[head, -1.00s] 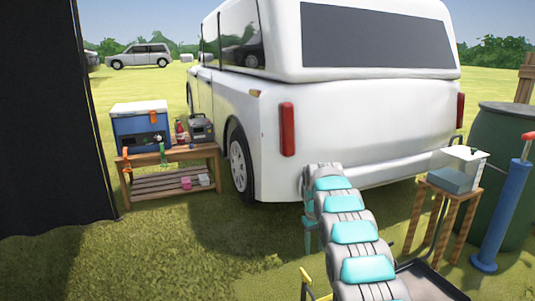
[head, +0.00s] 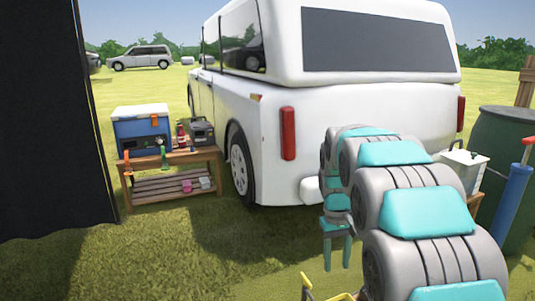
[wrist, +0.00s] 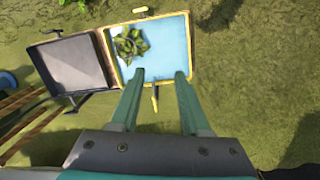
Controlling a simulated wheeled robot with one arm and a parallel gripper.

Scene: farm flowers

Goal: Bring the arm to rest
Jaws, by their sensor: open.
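My gripper (head: 337,258) hangs fingers-down from my raised arm in the head view, in front of the white van's rear. In the wrist view its two green fingers (wrist: 160,78) are apart with nothing held between them. Below them on the grass lies a light blue tray (wrist: 168,60) with a yellow rim. A leafy green plant (wrist: 130,45) sits in its left part. The fingers overlap the tray's near edge in the picture, and appear well above it.
A white van (head: 365,110) stands ahead. A wooden bench (head: 170,183) with a blue cooler (head: 140,130) is at left. A dark tray (wrist: 73,65) adjoins the blue one. A green barrel (head: 505,145) and a blue cylinder (head: 512,195) stand at right. Grass is open at left front.

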